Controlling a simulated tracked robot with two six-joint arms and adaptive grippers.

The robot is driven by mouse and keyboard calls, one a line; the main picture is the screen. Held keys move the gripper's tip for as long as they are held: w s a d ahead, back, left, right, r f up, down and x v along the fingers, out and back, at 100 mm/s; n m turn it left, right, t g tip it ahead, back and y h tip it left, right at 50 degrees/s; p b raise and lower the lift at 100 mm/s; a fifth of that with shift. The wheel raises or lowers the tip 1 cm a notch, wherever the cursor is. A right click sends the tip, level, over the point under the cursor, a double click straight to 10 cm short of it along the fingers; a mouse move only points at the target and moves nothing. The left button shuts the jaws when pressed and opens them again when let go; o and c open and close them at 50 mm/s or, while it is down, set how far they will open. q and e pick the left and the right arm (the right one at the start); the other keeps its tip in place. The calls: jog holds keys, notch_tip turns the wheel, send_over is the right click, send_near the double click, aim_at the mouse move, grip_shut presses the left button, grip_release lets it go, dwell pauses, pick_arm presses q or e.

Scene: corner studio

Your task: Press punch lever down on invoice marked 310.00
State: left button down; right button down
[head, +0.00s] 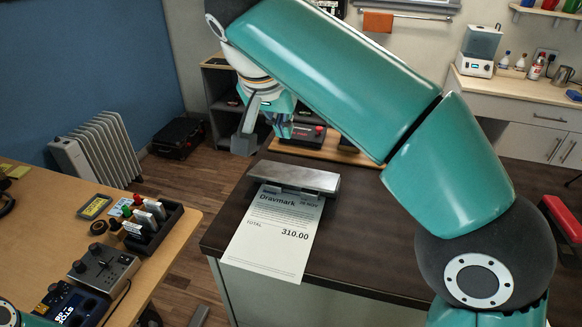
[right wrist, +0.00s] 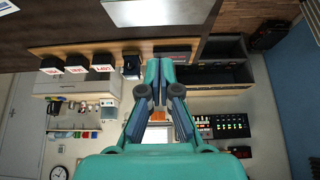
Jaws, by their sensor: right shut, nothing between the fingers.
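The invoice (head: 272,245) marked 310.00 and headed Dravmark lies on the dark counter, its lower end reaching past the front edge. Its upper edge is under the grey metal punch (head: 295,177), whose long flat lever bar lies across the top. The punch also shows at the top edge of the right wrist view (right wrist: 158,11). My right gripper (head: 283,128) is behind and above the punch, apart from it. Its fingers are closed together and empty in the right wrist view (right wrist: 158,82). My left gripper is out of view.
A wooden desk (head: 40,215) at the left holds a rack of stamps (head: 150,225) and a joystick box (head: 103,268). A wooden board (head: 325,148) with dark boxes lies behind the punch. The dark counter (head: 370,250) is clear to the right of the invoice.

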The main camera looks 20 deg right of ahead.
jog(key=b, duration=0.1)
send_over(289, 183)
jog(key=w+d, duration=0.1)
jog(key=w, duration=0.1)
jog(key=f, duration=0.8)
jog(key=shift+s+d+f, duration=0.1)
jog(key=shift+s+f, duration=0.15)
jog(key=shift+f, duration=0.05)
jog(key=shift+s+a+f, duration=0.1)
jog(key=shift+f, duration=0.5)
jog(key=shift+s+a+f, duration=0.1)
jog(key=shift+f, duration=0.45)
jog(key=shift+s+a+f, duration=0.15)
jog(key=shift+f, duration=0.65)
jog(key=b, duration=0.2)
jog(key=f+t+h+b, duration=0.1)
jog(key=b, duration=0.2)
jog(key=s+f+b, duration=0.1)
jog(key=b, duration=0.2)
jog(key=shift+a+f+t, duration=0.15)
jog(key=shift+a+t, duration=0.15)
jog(key=shift+t, duration=0.1)
jog(key=shift+s+a+f+b, duration=0.1)
jog(key=shift+s+f+b, duration=0.05)
jog(key=shift+b, duration=0.5)
jog(key=shift+s, duration=0.1)
